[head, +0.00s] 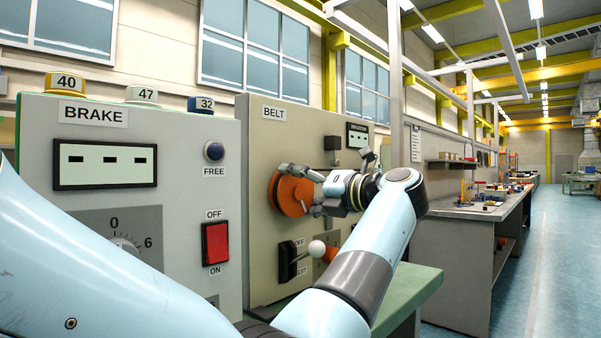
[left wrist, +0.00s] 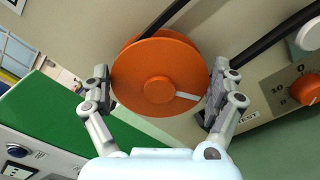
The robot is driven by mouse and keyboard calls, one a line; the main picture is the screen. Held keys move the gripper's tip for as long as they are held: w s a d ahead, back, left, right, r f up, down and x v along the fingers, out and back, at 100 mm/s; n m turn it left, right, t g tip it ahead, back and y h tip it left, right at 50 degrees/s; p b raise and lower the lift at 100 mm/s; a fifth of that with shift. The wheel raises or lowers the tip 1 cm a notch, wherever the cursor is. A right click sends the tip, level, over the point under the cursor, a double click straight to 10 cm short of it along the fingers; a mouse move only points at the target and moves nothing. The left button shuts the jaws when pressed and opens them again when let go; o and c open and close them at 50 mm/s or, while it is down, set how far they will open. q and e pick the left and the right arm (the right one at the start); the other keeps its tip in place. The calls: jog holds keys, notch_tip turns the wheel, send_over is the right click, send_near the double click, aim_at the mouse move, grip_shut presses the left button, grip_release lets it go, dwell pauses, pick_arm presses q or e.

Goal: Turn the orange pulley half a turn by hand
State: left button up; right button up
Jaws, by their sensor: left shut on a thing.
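The orange pulley (head: 291,193) is mounted on the front of the BELT panel (head: 258,150). In the left wrist view the pulley (left wrist: 140,98) faces me, with a round orange hub and a white mark at the right of its face. A black belt runs up from it. My left gripper (head: 301,190) is shut on the pulley, with one finger on each side of its rim. In the left wrist view the fingers of my left gripper (left wrist: 158,90) stand left and right of the disc. My right gripper does not show.
The BRAKE panel (head: 190,120) stands to the left, with a red switch (head: 215,242) and a blue FREE button (head: 214,151). A lever with a white knob (head: 317,248) sits just below the pulley. A grey workbench (head: 460,230) stands to the right, beside open floor.

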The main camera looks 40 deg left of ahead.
pick_arm(q)
jog(key=m+p, duration=0.6)
jog(key=shift+w, duration=0.15)
jog(key=shift+f+m+p, duration=0.2)
jog(key=shift+m+p, duration=0.85)
jog(key=shift+m, duration=0.1)
jog(key=shift+f+m+p, duration=0.2)
jog(key=shift+m+p, duration=0.85)
jog(key=shift+m, duration=0.1)
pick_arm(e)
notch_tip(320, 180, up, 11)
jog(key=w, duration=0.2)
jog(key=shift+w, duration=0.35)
pick_arm(q)
jog(key=o, duration=0.8)
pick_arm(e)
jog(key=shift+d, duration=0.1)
pick_arm(q)
jog(key=d, duration=0.7)
jog(key=shift+s+d+f, duration=0.1)
jog(key=shift+s+d, duration=0.15)
